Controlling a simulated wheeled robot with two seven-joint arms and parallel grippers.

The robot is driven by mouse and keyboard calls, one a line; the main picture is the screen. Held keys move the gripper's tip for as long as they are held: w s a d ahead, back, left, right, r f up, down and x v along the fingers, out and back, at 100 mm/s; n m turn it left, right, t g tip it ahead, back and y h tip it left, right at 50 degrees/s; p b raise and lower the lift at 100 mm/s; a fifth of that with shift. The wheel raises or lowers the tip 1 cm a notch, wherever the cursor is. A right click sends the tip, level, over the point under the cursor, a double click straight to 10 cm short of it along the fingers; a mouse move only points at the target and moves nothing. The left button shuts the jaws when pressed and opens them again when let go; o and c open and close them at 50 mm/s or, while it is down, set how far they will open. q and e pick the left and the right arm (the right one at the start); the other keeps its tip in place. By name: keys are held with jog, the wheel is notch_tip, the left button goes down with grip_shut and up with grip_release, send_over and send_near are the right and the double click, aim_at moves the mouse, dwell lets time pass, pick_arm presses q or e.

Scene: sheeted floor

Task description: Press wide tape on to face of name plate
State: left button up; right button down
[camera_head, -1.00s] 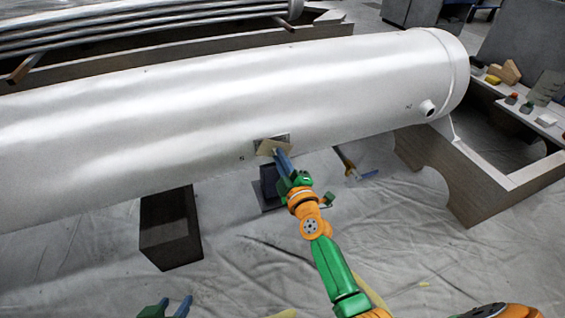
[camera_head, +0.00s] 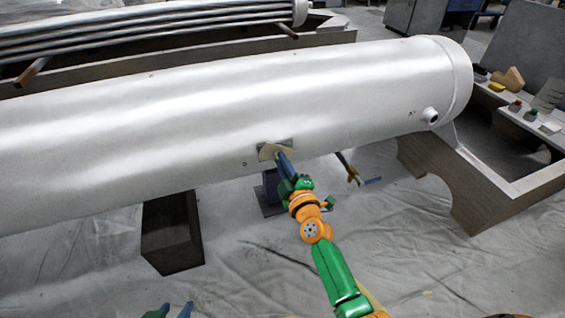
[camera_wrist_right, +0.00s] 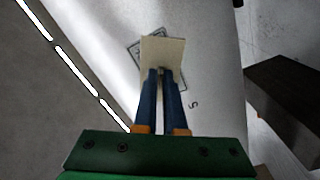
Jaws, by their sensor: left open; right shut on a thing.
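The name plate (camera_head: 285,143) is a dark-framed rectangle on the lower side of the large silver cylinder. It also shows in the right wrist view (camera_wrist_right: 134,49), mostly covered. The wide tape (camera_head: 267,153) is a cream piece lying over the plate's face; it shows in the right wrist view (camera_wrist_right: 163,52) at a slight angle to the plate's frame. My right gripper (camera_head: 281,155) is shut on the tape's near edge. Whether the tape fully touches the plate, I cannot tell. My left gripper (camera_head: 171,310) is open and empty at the bottom edge, with only its fingertips in view.
The cylinder (camera_head: 200,110) rests on a dark block (camera_head: 172,235) and a wooden cradle (camera_head: 450,180). A small stand (camera_head: 268,195) is beneath the plate. A bench (camera_head: 520,180) at right carries small items. The sheeted floor in front is mostly clear.

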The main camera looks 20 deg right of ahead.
jog(key=shift+w, duration=0.4)
dwell(0.4)
jog(key=c, duration=0.9)
grip_release()
